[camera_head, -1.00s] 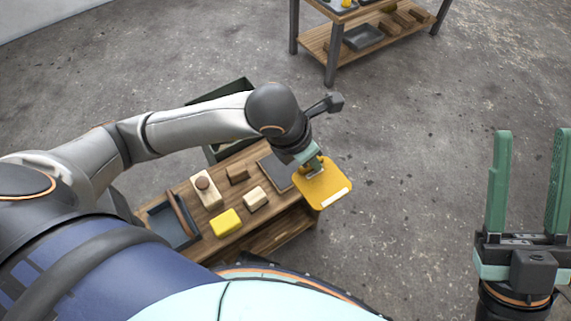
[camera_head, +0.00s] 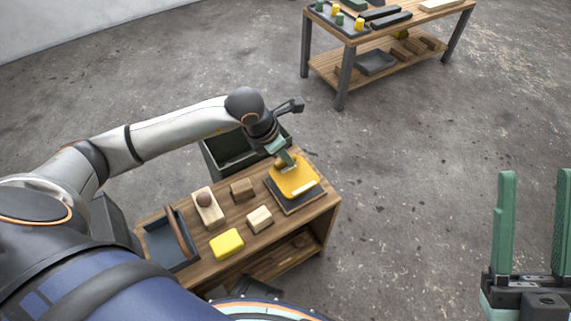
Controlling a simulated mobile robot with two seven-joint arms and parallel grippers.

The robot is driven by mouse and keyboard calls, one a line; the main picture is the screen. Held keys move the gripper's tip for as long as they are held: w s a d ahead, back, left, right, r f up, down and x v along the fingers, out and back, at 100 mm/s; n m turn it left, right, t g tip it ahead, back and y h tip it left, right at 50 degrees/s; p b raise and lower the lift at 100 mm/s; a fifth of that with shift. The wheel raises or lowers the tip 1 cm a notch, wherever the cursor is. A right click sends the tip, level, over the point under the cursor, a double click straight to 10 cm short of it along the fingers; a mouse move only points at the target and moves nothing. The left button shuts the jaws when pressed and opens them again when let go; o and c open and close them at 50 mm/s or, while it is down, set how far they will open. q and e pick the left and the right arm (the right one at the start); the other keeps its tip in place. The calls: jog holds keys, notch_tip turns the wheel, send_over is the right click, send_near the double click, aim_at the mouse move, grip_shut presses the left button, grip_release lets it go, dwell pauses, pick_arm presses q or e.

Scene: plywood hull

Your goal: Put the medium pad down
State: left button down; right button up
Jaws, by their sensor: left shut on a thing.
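The medium pad is most likely the flat yellow-orange piece (camera_head: 297,181) with a pale strip along its front edge. My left gripper (camera_head: 286,164) is shut on it at its back side. The pad is over a dark grey square plate (camera_head: 296,204) at the right end of the low wooden bench (camera_head: 322,214). Whether the pad touches the plate or hovers just above it, I cannot tell. My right gripper (camera_head: 534,225) is at the right edge, fingers wide apart, empty and away from the bench.
A dark green bin (camera_head: 222,158) stands behind. A second table (camera_head: 343,88) is at the back.

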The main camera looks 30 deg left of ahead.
aim_at(285, 165)
pick_arm(q)
jog(key=shift+f+b, duration=0.3)
jog(key=shift+f, duration=1.15)
jog(key=shift+f, duration=0.15)
jog(key=c, duration=0.9)
grip_release()
jog(key=shift+o, duration=0.2)
